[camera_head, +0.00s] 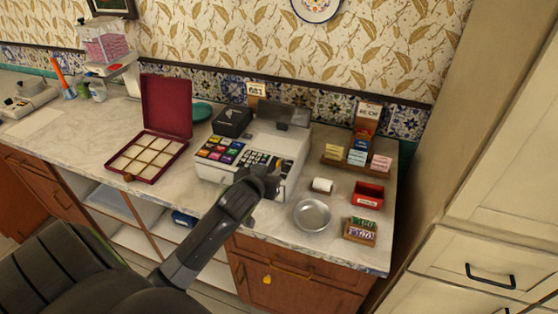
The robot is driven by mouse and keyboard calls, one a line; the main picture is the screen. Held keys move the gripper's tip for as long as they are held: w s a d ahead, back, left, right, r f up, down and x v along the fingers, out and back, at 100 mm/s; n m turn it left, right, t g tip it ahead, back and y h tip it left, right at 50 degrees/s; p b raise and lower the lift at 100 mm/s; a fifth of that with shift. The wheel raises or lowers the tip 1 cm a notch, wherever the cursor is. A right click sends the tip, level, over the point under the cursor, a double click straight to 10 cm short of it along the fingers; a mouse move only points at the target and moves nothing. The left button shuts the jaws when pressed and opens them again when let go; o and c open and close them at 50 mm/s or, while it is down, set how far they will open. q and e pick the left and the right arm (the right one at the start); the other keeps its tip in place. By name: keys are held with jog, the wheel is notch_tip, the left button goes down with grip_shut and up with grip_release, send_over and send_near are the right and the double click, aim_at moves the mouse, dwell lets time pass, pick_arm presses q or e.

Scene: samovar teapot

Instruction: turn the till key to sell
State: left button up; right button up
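The white till (272,139) stands on the marble counter, with coloured keys on its left and a dark display on top. My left arm reaches up from the lower left. My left gripper (268,183) is at the till's front right, over or against the lower edge of its keypad. The gripper is dark and small here, so I cannot tell whether its fingers are open or shut on anything. The till key cannot be made out; the gripper covers that part of the till. My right gripper is not in view.
A metal bowl (312,215), paper roll (322,185), red tray (368,194) and small card box (360,231) stand right of the till. An open maroon box (148,157) and black card terminal (232,121) stand left. A yellow tag (267,280) hangs at the cupboard below.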

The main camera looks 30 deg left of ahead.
aim_at(278, 163)
pick_arm(q)
jog(key=p+x, duration=0.1)
jog(key=x, duration=0.8)
grip_shut()
